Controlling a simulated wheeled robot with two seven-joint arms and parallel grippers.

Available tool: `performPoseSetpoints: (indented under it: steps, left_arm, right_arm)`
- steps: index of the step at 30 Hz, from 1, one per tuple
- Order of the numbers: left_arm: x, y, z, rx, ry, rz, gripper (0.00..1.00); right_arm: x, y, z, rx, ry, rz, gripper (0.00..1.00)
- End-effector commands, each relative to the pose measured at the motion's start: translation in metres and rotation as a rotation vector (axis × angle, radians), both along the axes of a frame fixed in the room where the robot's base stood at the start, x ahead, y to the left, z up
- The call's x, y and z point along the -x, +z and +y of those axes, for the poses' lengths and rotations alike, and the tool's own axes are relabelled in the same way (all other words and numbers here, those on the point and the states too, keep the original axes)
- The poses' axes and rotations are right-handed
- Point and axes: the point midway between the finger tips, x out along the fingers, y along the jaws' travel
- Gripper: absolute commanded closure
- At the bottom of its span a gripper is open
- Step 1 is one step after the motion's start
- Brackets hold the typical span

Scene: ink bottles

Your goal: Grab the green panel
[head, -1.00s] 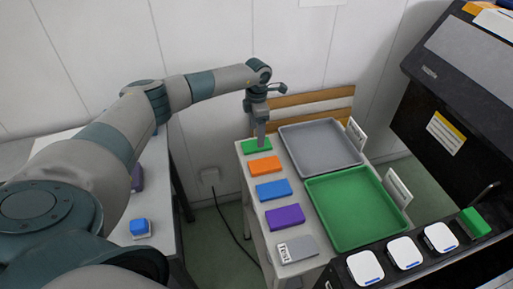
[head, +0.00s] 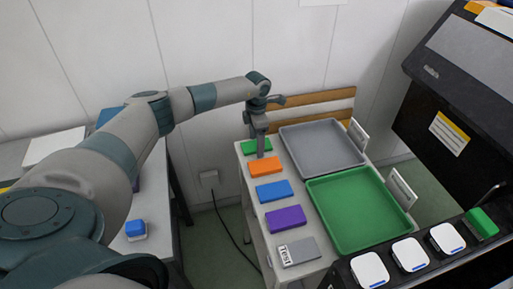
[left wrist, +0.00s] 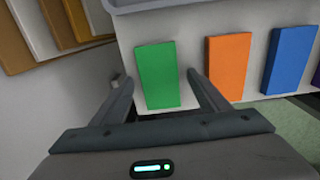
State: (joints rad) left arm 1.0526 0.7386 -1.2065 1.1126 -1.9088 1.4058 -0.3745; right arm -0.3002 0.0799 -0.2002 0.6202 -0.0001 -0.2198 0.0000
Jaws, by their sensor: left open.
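The green panel (head: 257,146) lies flat at the far end of the row on the narrow white table (head: 252,208). In the left wrist view the green panel (left wrist: 158,75) lies ahead of and between the two fingers. My left gripper (head: 260,154) points down at the green panel in the head view and partly covers it. In the left wrist view my left gripper (left wrist: 163,90) is open and empty, one finger on each side of the panel's near end. I cannot tell whether the fingers touch the table. My right gripper is not in view.
Orange (head: 265,166), blue (head: 273,190) and purple (head: 285,218) panels and a grey Test panel (head: 299,251) follow in a row. A grey tray (head: 282,128) and a green tray (head: 311,184) stand beside them. A black machine (head: 440,130) is at right.

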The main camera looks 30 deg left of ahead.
Motion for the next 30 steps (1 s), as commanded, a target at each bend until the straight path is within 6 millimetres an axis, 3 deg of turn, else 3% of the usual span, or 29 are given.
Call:
performPoseSetpoints:
  steps: [7,13,23,30]
  left_arm:
    - [0.000,0.000,0.000,0.000,0.000,0.000,0.31]
    - [0.000,0.000,0.000,0.000,0.000,0.000,0.76]
    - [0.000,0.002,0.000,0.000,0.000,0.000,0.76]
    - [0.000,0.021,0.000,0.000,0.000,-0.001,0.76]
  right_arm:
    - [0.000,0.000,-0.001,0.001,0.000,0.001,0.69]
    - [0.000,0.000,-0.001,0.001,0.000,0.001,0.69]
    - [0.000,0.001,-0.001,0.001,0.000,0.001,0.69]
    - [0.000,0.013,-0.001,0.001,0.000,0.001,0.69]
